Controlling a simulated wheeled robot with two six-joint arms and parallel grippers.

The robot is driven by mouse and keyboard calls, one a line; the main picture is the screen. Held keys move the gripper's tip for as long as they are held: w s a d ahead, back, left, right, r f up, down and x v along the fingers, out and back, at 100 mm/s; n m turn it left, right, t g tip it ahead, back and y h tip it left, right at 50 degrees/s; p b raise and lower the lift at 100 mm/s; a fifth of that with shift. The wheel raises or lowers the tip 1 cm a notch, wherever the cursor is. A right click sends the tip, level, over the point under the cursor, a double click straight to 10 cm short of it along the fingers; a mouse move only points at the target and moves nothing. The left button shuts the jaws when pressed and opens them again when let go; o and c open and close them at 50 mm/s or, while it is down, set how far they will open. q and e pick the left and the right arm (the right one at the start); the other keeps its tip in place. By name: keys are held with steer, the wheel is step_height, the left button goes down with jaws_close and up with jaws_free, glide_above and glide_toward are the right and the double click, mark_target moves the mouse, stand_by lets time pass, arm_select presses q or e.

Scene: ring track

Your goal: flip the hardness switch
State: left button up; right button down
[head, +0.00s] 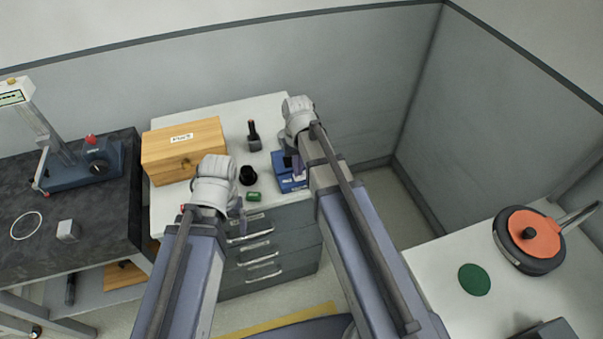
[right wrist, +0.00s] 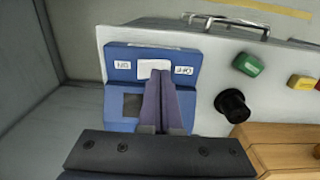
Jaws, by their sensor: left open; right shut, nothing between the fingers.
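The hardness switch is a blue box (head: 289,183) on the white-topped cabinet, partly covered by my right arm in the head view. In the right wrist view the blue box (right wrist: 122,68) has a white rocker (right wrist: 153,66) between two small white labels, ON on the left and OFF on the right. My right gripper (right wrist: 158,76) is shut and empty, its fingertips in front of the rocker's lower part; I cannot tell whether they touch it. My left gripper (head: 240,212) is open and empty, near the cabinet's front edge.
A wooden box (head: 184,148), a black knob (head: 248,175), a green block (head: 254,197) and a dark upright tool (head: 254,137) share the cabinet top. A dark bench (head: 100,225) with a stand is left. A white table (head: 440,270) with a round orange-topped device (head: 533,236) is right.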

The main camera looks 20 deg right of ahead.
mark_target(297, 178)
step_height(297, 178, up, 6)
steer(key=p, duration=0.6)
steer(key=shift+r, duration=0.2)
steer(key=s+a+n+h, duration=0.1)
steer(key=s+a+n, duration=0.2)
steer(key=s+a, duration=0.7)
steer(key=s, duration=0.4)
steer(key=shift+s+a, duration=0.15)
steer(key=shift+a, duration=0.1)
